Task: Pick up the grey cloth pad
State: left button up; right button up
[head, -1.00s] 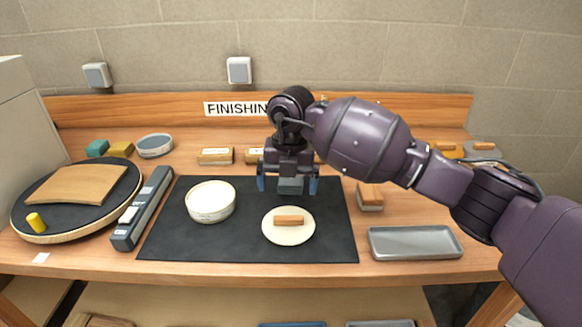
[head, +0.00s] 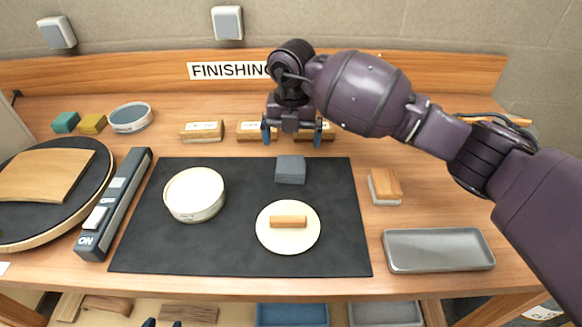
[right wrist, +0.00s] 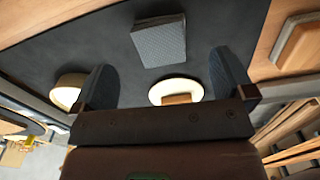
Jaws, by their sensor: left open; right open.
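The grey cloth pad (head: 290,170) lies as a small square block near the back edge of the black mat (head: 150,255). My right gripper (head: 298,138) is open and empty, just above the pad in the head view, apart from it. In the right wrist view the pad (right wrist: 160,42) shows beyond my open right fingers (right wrist: 166,78), with nothing between them. Only the tips of my left gripper (head: 163,323) show at the bottom edge of the head view, spread apart, well away from the pad.
On the mat are a round white-topped tin (head: 194,194) and a cream disc (head: 288,242) with a wooden handle. A brush-like block (head: 384,187) and a grey tray (head: 438,250) stand to the right. A long dark tool (head: 117,205) lies left. Labelled blocks (head: 202,131) line the back.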

aim_at(292, 160)
jog(key=shift+f, duration=1.2)
notch_tip(292, 160, down, 5)
jog(key=shift+s+r+b, duration=0.1)
jog(key=shift+s+b, duration=0.05)
jog(key=shift+b, duration=0.2)
pick_arm(q)
jog(key=shift+w+d+f, duration=0.1)
jog(key=shift+w+f, duration=0.05)
jog(key=shift+w, duration=0.25)
pick_arm(e)
jog(key=shift+c, duration=0.2)
jog(key=c, duration=0.9)
jog(key=shift+r, duration=0.15)
pick_arm(q)
jog(key=shift+s+r+p, duration=0.25)
jog(key=shift+r+p, duration=0.5)
jog(key=shift+p, duration=0.35)
pick_arm(e)
notch_tip(292, 160, up, 20)
jog(key=shift+f, duration=0.1)
